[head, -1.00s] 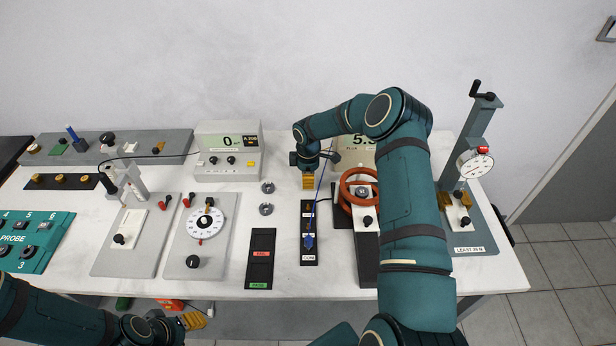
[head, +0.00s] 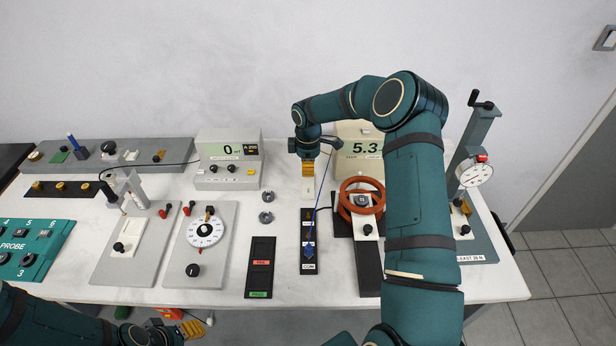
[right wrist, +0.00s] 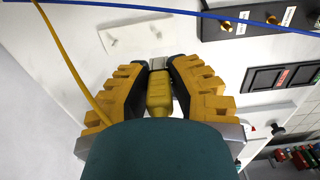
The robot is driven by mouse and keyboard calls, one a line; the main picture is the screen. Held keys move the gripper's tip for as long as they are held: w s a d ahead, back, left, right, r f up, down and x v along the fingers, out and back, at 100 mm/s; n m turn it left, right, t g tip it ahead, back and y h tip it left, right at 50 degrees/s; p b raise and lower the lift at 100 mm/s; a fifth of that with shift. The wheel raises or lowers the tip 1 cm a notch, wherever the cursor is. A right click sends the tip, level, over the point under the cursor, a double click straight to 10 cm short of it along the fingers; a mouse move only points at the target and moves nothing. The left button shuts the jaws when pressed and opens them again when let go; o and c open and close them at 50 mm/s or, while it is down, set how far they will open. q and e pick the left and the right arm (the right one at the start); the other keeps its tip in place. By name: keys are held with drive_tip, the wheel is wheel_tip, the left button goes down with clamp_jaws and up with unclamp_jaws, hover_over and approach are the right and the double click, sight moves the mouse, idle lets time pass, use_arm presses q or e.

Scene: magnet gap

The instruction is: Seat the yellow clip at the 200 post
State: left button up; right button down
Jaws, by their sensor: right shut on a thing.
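My right gripper (head: 308,172) is over the bench behind the black post strip (head: 308,262). In the right wrist view its yellow stepped fingers (right wrist: 158,78) are shut on the yellow clip (right wrist: 160,95), which has a metal tip. A yellow lead (right wrist: 70,60) runs beside it. The strip, seen in the right wrist view with brass posts (right wrist: 226,27), is apart from the clip. A blue clip (head: 309,250) sits near the strip's COM end. The post labels are too small to read surely.
A blue lead (right wrist: 170,8) crosses the top of the right wrist view. A white plate (right wrist: 135,35) lies near the fingers.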

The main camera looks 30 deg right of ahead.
drive_tip(key=shift+s+a+r, duration=0.1)
drive_tip(key=shift+s+r, duration=0.1)
drive_tip(key=shift+r, duration=0.15)
hover_over(308, 213)
wheel_tip(308, 213, down, 2)
drive_tip(key=shift+f+b, duration=0.15)
drive_tip(key=shift+b, duration=0.3)
drive_tip(key=shift+f+b, duration=1.5)
drive_tip(key=shift+f, duration=0.6)
drive_tip(key=shift+f, duration=0.15)
drive_tip(key=shift+f+b, duration=0.35)
drive_tip(key=shift+f+b, duration=0.7)
drive_tip(key=shift+f, duration=0.3)
